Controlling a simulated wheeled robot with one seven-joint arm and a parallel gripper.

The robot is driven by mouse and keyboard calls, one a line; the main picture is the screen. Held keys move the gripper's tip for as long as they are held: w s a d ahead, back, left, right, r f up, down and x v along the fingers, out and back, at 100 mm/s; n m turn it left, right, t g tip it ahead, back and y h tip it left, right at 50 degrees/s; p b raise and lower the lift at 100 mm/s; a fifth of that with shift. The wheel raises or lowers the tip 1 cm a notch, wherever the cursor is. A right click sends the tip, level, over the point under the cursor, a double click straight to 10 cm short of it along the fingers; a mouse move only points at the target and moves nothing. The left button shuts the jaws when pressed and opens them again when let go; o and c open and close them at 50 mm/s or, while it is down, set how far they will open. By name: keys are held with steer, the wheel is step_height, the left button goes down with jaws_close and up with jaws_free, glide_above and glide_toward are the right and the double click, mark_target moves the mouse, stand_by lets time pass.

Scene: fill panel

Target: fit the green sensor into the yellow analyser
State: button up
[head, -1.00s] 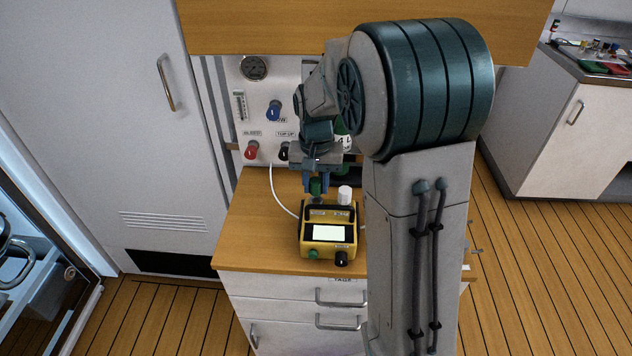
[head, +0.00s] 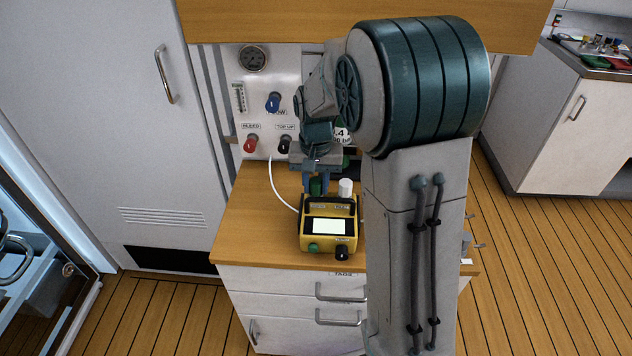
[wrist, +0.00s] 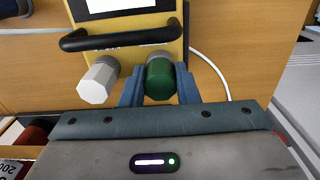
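The yellow analyser (head: 327,240) stands on the wooden counter top, with a pale screen, a green knob and a black knob on its front. My gripper (head: 316,190) points down at the analyser's back left. It is shut on the green sensor (head: 316,186), which sits upright between the blue fingers. In the wrist view the green sensor (wrist: 160,79) meets a grey collar at the analyser's edge, beside a white capped sensor (wrist: 98,80). Whether the green sensor is fully seated is hidden.
The analyser's black handle (wrist: 120,38) runs close to both sensors. A wall panel (head: 265,90) with a gauge and blue, red and black knobs stands behind. A white hose (head: 275,190) curves left of the analyser. The counter's left part is clear.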

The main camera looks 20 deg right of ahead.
mark_target(316, 181)
steer(key=o, duration=0.4)
steer(key=shift+o, duration=0.2)
step_height(316, 181, up, 7)
steer(key=shift+r, duration=0.25)
steer(key=shift+s, duration=0.1)
steer(key=shift+s+r, duration=0.25)
steer(key=shift+s, duration=0.05)
steer(key=s+r+n+t+p, duration=0.2)
steer(key=s+n+p, duration=0.1)
steer(key=s, duration=1.6)
steer(key=shift+s+t, duration=0.25)
steer(key=shift+t, duration=0.15)
